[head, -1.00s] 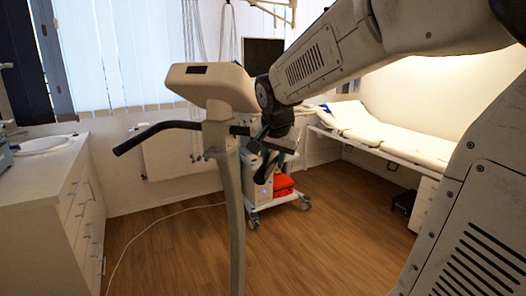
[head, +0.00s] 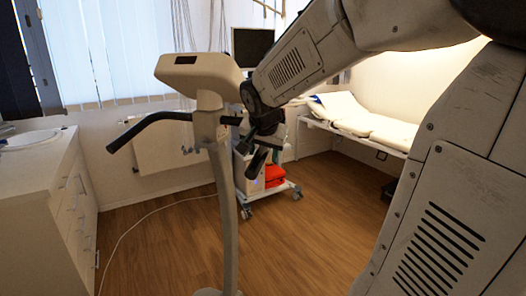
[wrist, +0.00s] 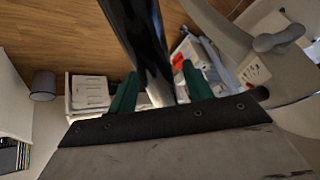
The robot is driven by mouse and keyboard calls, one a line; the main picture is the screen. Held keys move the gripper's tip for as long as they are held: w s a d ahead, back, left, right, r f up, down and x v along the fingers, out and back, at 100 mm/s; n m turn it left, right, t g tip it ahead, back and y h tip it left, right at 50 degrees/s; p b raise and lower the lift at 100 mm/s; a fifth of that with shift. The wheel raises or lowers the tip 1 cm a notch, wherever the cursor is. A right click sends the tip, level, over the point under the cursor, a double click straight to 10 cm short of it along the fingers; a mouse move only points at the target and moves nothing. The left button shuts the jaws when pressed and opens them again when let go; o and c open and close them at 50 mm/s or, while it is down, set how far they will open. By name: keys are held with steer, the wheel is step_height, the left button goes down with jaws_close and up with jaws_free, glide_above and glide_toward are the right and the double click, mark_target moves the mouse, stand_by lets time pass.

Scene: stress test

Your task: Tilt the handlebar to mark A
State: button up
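The black handlebar (head: 150,125) is mounted on a pale post (head: 225,220) beneath a cream console (head: 197,72). Its bent left grip reaches out to the left, and its right grip points down near my gripper (head: 265,128) in the head view. In the wrist view a black bar (wrist: 140,40) runs between the two green fingers of my gripper (wrist: 160,92). Narrow gaps show beside the bar, so the fingers look open around it. Finger contact is not clear. I cannot make out mark A in either view.
A white cart (head: 275,185) with a red item stands behind the post. A padded bed (head: 370,125) is at the right wall and a cabinet with a sink (head: 45,190) at the left. A cable lies on the wooden floor (head: 310,240), which is mostly clear.

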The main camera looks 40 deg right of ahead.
steer(key=v, duration=0.8)
steer(key=shift+f, duration=0.1)
stand_by(0.3)
